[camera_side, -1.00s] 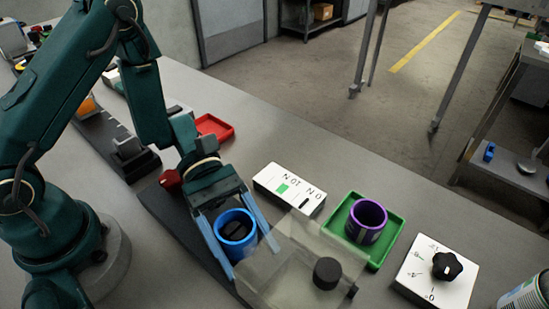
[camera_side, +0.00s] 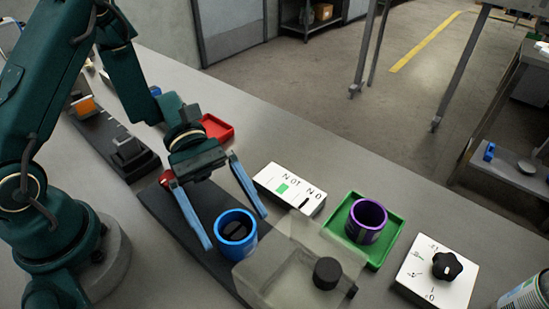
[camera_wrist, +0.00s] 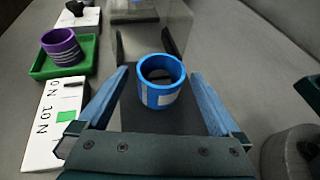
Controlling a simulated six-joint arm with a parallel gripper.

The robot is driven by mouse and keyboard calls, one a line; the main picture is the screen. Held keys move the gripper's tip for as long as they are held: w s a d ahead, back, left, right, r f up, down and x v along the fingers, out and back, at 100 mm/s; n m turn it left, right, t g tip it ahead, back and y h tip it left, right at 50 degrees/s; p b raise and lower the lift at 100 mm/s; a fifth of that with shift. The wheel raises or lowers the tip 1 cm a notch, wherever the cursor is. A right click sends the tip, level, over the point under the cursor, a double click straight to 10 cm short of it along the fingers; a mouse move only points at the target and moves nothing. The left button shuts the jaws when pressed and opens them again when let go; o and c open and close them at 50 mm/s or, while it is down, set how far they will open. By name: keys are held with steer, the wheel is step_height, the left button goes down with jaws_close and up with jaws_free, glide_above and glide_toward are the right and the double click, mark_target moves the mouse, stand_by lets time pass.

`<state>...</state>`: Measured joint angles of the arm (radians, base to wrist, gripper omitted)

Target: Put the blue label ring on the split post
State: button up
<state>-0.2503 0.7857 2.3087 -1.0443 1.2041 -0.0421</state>
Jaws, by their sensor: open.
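The blue label ring (camera_side: 236,245) stands upright on the dark base strip (camera_side: 177,218). It also shows in the wrist view (camera_wrist: 158,97), with a white label patch on its side. The dark top of the split post (camera_side: 235,230) shows inside the ring, so the ring is around the post. The post's lower part is hidden by the ring. My gripper (camera_side: 236,230) is open and empty, its blue fingers spread wide.
A clear cover (camera_side: 290,265) with a black knob (camera_side: 327,273) is close beside the ring. A white switch box (camera_side: 289,190), a green tray (camera_side: 383,248) holding a purple ring (camera_side: 366,222), and a white dial box (camera_side: 436,278) stand rightward. A red tray (camera_side: 214,128) lies behind.

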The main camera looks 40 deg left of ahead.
steer(key=v, duration=0.5)
steer(key=shift+w+a+r, duration=0.15)
steer(key=shift+a+r, duration=0.05)
steer(key=shift+a, duration=0.15)
steer(key=shift+a+r, duration=0.25)
steer(key=shift+a, duration=0.15)
steer(key=shift+s+r+m+y, duration=0.2)
steer(key=shift+s+m+y, duration=0.05)
steer(key=shift+m+y, duration=0.25)
steer(key=s+a+r+m+t+y, duration=0.4)
steer(key=r+m+t+y, duration=0.4)
steer(key=m+y, duration=0.4)
steer(key=shift+s+a+m+t, duration=0.15)
steer(key=shift+a+m+t, duration=0.4)
steer(key=shift+m, duration=0.45)
